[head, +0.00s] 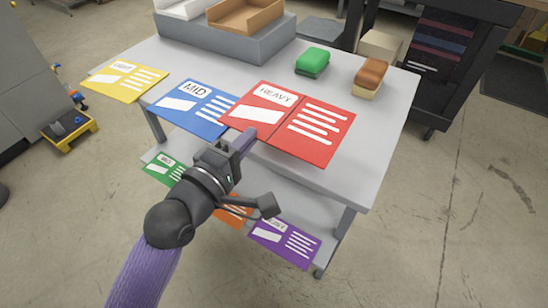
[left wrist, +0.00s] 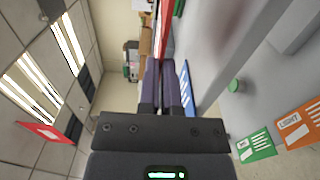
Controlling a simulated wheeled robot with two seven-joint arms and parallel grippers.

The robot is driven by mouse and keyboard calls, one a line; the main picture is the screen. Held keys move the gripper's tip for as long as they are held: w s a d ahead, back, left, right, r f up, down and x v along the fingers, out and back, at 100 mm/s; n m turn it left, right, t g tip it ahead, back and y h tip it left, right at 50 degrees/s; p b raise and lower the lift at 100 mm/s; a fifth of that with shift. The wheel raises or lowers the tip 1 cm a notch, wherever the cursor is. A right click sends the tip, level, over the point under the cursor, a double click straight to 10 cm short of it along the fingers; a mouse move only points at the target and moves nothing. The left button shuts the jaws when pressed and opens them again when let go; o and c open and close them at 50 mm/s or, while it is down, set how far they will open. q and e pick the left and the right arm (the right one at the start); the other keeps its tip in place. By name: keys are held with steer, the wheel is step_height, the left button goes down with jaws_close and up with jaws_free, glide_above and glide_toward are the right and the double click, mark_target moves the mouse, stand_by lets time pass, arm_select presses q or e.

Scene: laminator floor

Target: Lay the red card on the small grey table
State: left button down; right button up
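The red card (head: 312,128), marked HEAVY, is above the near part of a grey table (head: 385,125) with a lower shelf. I cannot tell if this is the task's small grey table. My left gripper (head: 246,142) is at the card's near left edge, its fingers close together on it. In the left wrist view the card (left wrist: 163,35) shows edge-on, in line with the narrow gap between my left fingers (left wrist: 162,65). The card seems a little above the top and covers a corner of the blue card. My right gripper is out of view.
Blue (head: 190,107) and yellow (head: 125,80) cards lie along the table's near edge. A green block (head: 312,62), a brown block (head: 370,76) and a grey tray unit (head: 225,40) stand behind. More cards, including purple (head: 285,243), lie on the lower shelf. A dark cart (head: 440,55) stands at right.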

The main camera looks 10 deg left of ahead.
arm_select(q)
step_height(320, 180, down, 7)
steer(key=b, duration=0.3)
steer(key=c, duration=0.8)
jaws_free()
steer(key=shift+r, duration=0.1)
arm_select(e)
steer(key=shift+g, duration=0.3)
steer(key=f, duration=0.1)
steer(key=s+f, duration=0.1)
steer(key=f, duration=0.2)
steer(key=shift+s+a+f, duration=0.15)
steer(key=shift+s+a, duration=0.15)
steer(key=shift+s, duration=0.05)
arm_select(q)
steer(key=shift+r, duration=0.1)
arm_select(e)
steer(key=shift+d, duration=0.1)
